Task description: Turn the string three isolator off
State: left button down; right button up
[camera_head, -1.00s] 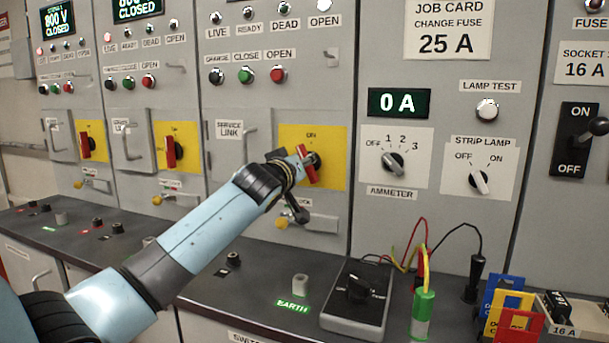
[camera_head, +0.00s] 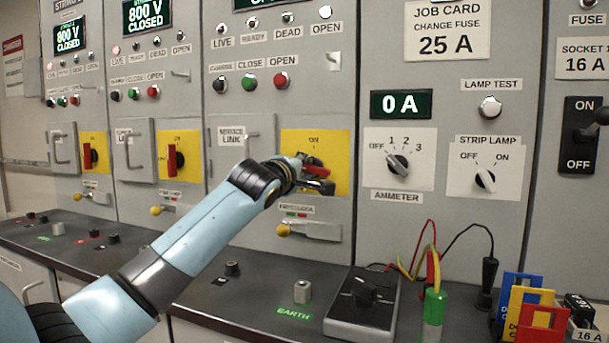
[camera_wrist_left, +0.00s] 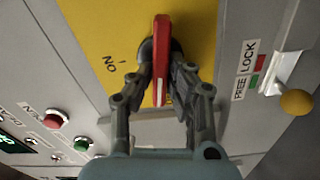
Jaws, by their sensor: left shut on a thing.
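The third string's isolator is a red handle (camera_head: 316,171) on a yellow plate (camera_head: 338,145) marked ON at the top. My left gripper (camera_head: 319,180) reaches it from the left and partly hides it in the head view. In the left wrist view the red handle (camera_wrist_left: 162,50) stands between the two fingers of my left gripper (camera_wrist_left: 163,75), which are shut on it. The ON mark (camera_wrist_left: 111,63) lies to the side of the handle there, so the handle lies roughly sideways, across from ON. My right gripper is not in view.
Below the plate is a lock lever with a yellow knob (camera_head: 283,230); the knob (camera_wrist_left: 296,102) also shows in the left wrist view, by FREE and LOCK labels. A service link door (camera_head: 240,165) is left. A grey boxed tester (camera_head: 362,305) stands on the dark counter (camera_head: 250,292).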

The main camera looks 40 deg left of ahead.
pick_arm(q)
jog(key=shift+f+n+b, duration=0.15)
jog(key=shift+n+b, duration=0.25)
jog(key=shift+n, duration=0.8)
jog(key=c, duration=1.3)
grip_release()
jog(key=shift+a, duration=0.1)
jog(key=v, duration=1.2)
